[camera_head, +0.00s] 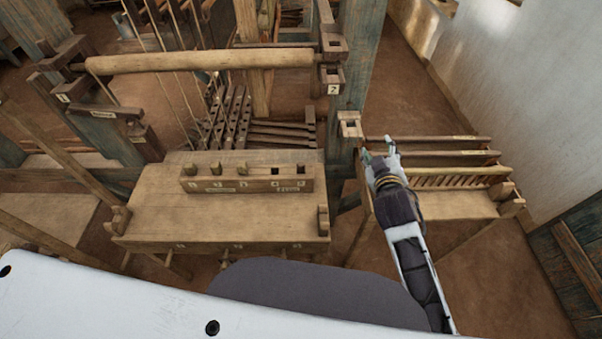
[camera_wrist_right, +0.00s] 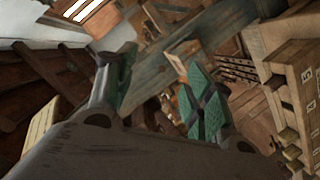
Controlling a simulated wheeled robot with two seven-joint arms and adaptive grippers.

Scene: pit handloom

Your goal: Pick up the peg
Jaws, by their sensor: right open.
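Several short wooden pegs stand in a long wooden rack (camera_head: 250,184) on the bench. Among them are a left peg (camera_head: 190,169), a second peg (camera_head: 214,169) and a third peg (camera_head: 242,168). I cannot tell which one the task means. My right gripper (camera_head: 378,156) is to the right of the rack and well apart from it, beside the blue-grey post. In the right wrist view its two green-padded fingers (camera_wrist_right: 160,95) are spread with nothing between them. My left gripper is not in view.
The blue-grey post (camera_head: 355,75) stands between the bench (camera_head: 220,223) and a side table (camera_head: 440,206) with slatted racks. A small wooden bracket (camera_head: 349,125) sticks out from the post near my right gripper. A round beam (camera_head: 200,60) crosses behind the bench.

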